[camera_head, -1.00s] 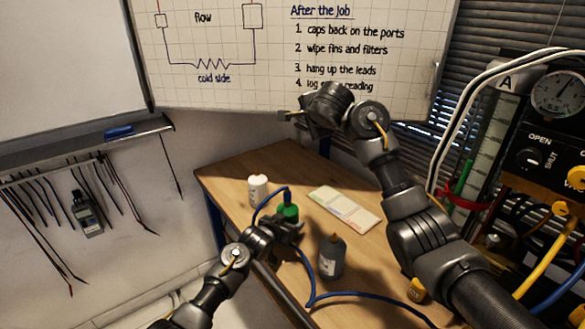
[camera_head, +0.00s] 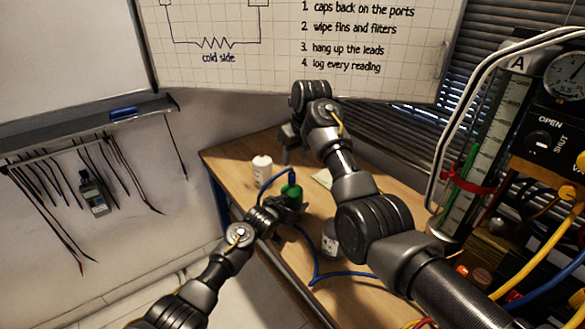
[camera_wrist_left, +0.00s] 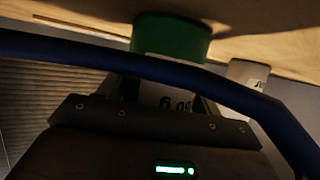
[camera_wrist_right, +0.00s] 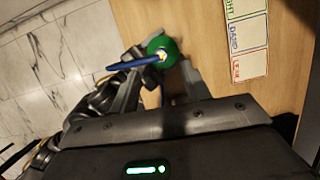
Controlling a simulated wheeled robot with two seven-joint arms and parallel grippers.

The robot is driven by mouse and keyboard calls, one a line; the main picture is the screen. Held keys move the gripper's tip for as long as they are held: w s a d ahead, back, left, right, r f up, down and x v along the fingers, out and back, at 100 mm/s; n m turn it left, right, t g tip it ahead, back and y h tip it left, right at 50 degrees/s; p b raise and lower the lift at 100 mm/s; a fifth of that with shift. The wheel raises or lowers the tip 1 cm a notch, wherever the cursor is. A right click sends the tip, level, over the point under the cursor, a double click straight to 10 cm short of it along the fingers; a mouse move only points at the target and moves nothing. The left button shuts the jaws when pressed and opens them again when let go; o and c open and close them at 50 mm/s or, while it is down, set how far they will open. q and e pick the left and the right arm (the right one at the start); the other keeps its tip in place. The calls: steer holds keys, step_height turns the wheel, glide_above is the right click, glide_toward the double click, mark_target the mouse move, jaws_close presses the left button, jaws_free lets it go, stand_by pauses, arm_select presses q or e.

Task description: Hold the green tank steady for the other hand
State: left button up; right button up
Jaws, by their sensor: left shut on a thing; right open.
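The green tank (camera_head: 292,190) stands on the wooden table, with a blue hose (camera_head: 268,182) running to its top. My left gripper (camera_head: 287,208) is shut on the tank, low in the head view. In the left wrist view the tank (camera_wrist_left: 172,38) sits between the fingers, partly hidden by the blue hose. My right gripper (camera_head: 288,155) is open and empty, above the tank and apart from it. In the right wrist view the tank top (camera_wrist_right: 162,48) lies just beyond the open fingers (camera_wrist_right: 158,78).
A white bottle (camera_head: 262,172) stands left of the tank. A printed card (camera_wrist_right: 246,40) lies flat on the table. The gauge rig (camera_head: 535,130) with hoses is at the right.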

mark_target(292, 169)
steer(key=x, duration=0.9)
steer(key=shift+f, duration=0.15)
jaws_close()
